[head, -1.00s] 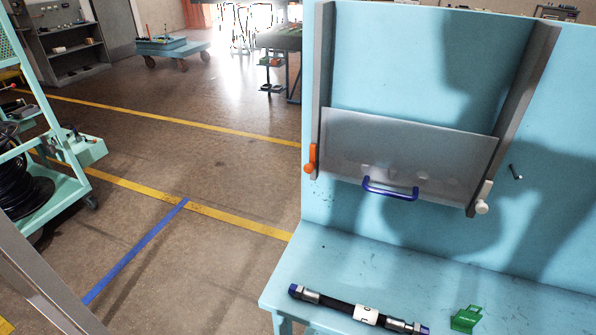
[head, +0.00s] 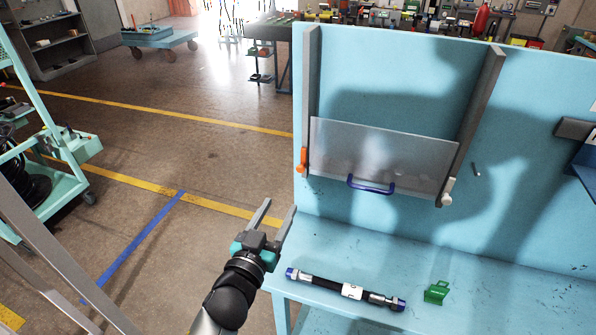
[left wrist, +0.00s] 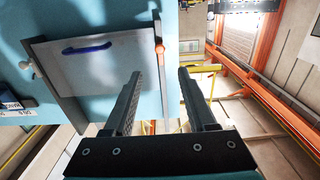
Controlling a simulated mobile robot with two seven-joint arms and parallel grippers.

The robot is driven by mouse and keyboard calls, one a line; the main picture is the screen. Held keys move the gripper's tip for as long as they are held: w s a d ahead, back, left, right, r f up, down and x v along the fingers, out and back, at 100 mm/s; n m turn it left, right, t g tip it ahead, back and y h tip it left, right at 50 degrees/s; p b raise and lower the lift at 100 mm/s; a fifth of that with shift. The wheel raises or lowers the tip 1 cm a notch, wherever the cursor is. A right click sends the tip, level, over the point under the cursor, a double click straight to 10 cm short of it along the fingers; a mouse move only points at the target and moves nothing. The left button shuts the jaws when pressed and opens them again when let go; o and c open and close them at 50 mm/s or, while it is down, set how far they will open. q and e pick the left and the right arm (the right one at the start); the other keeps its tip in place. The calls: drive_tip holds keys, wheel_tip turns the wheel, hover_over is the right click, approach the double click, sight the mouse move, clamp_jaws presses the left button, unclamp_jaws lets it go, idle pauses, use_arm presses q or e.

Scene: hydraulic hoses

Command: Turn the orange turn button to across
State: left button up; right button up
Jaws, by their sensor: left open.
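The orange turn button (head: 303,159) sits on the left rail of the light blue panel, beside the left edge of a grey translucent plate (head: 380,158). It looks upright, along the rail. It also shows in the left wrist view (left wrist: 160,47), beyond my fingers. A white turn button (head: 448,190) sits on the right rail. The plate has a blue handle (head: 370,185). My left gripper (head: 276,214) is open and empty, below and to the left of the orange button, apart from it. My right gripper is not in view.
A black hose (head: 345,289) with metal ends and a green block (head: 437,292) lie on the blue bench (head: 420,255) below the panel. A small peg (head: 476,169) sticks out right of the plate.

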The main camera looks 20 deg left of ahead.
sight(300, 170)
use_arm(q)
drive_tip(key=w, duration=1.3)
drive_tip(key=shift+w+d, duration=0.1)
drive_tip(key=shift+d, duration=0.15)
clamp_jaws()
